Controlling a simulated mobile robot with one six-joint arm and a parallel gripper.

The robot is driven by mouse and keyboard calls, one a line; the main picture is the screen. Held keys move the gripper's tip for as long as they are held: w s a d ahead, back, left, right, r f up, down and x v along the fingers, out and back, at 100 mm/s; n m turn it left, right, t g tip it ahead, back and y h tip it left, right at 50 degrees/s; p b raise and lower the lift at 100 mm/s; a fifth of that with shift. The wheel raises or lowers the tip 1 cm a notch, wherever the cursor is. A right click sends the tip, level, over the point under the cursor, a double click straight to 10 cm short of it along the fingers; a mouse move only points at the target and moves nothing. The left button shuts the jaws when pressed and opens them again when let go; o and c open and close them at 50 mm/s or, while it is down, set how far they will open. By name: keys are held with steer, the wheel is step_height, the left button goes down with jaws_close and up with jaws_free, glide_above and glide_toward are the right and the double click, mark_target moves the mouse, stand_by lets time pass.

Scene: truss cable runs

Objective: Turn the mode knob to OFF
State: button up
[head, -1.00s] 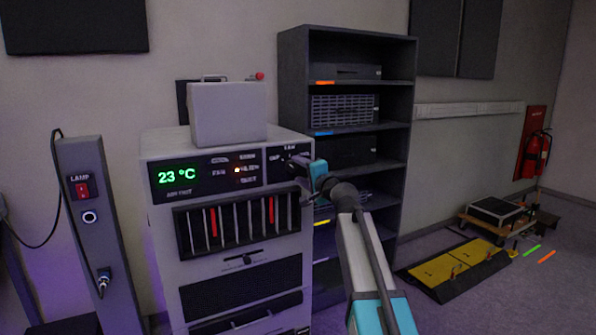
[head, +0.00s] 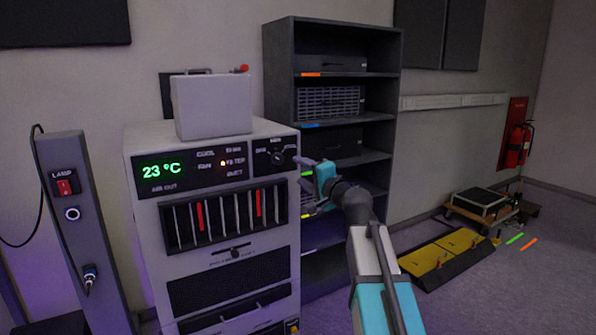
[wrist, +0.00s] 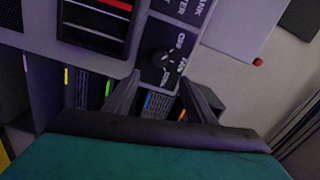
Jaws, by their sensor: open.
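The mode knob (head: 277,157) is a dark round knob on a black panel at the upper right of the grey unit's front (head: 215,290). In the wrist view the knob (wrist: 162,58) shows beyond the fingers, with OFF and other white labels around it. Which label its pointer faces is too small to tell. My gripper (head: 303,163) is just right of the knob in the head view. In the wrist view my gripper (wrist: 160,88) has its two dark fingers apart, with nothing between them and no visible contact with the knob.
A green 23 °C display (head: 162,170) and a slotted vent with red strips (head: 222,215) are on the unit. A grey box (head: 212,105) stands on top. A dark shelf rack (head: 395,110) is behind my arm. A lamp post (head: 85,230) stands at left.

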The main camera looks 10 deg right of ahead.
steer(key=shift+s+d, duration=0.15)
steer(key=shift+s, duration=0.4)
steer(key=shift+r, duration=0.1)
